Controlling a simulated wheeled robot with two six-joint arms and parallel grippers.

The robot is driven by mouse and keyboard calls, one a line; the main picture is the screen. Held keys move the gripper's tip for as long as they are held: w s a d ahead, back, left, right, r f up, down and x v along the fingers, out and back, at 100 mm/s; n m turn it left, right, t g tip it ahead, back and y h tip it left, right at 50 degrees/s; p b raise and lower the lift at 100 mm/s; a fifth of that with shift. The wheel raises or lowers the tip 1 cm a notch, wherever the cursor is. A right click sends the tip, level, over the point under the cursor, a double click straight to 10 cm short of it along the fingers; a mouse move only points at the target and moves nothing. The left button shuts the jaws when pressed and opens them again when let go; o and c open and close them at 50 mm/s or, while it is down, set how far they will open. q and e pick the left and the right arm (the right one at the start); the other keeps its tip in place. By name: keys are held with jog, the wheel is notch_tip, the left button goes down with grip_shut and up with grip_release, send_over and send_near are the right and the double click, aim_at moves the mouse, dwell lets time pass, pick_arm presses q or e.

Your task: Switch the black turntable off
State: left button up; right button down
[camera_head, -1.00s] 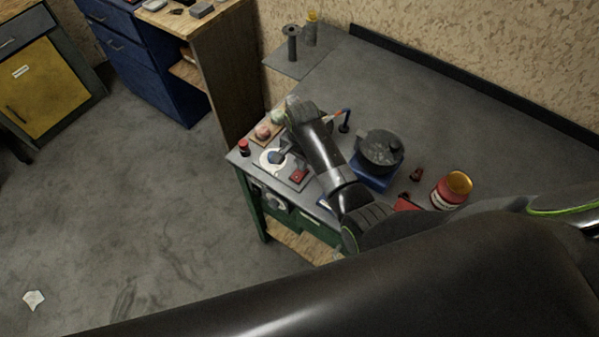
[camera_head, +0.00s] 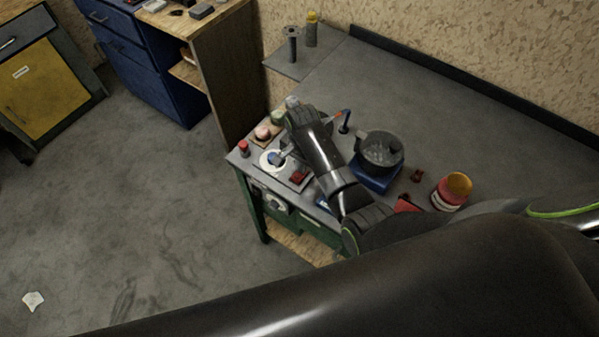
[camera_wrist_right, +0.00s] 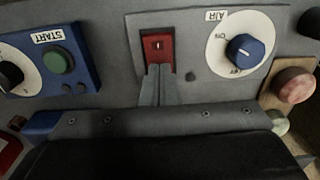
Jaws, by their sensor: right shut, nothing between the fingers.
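A black round turntable or pot-like body (camera_head: 380,152) sits on a blue base (camera_head: 374,178) on the grey bench, right of my right arm. A red rocker switch (camera_wrist_right: 159,45) with a white mark is in the plate near the bench edge; in the head view the red switch (camera_head: 299,177) shows just left of my arm. My right gripper (camera_wrist_right: 157,75) is shut and empty, its fingertips at the switch's lower edge in the wrist view. I cannot tell whether they touch it. In the head view my forearm and wrist hide much of the gripper. My left gripper is not in view.
A blue AIR knob (camera_wrist_right: 244,50) on a white dial, a pink button (camera_wrist_right: 294,85) and a START box (camera_wrist_right: 52,62) with a green button flank the switch. A red jar (camera_head: 452,190) stands at the right.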

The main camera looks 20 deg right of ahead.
notch_tip(320, 180, up, 2)
jog(key=shift+r+p, duration=0.2)
jog(key=shift+p, duration=0.75)
jog(key=shift+r, duration=2.1)
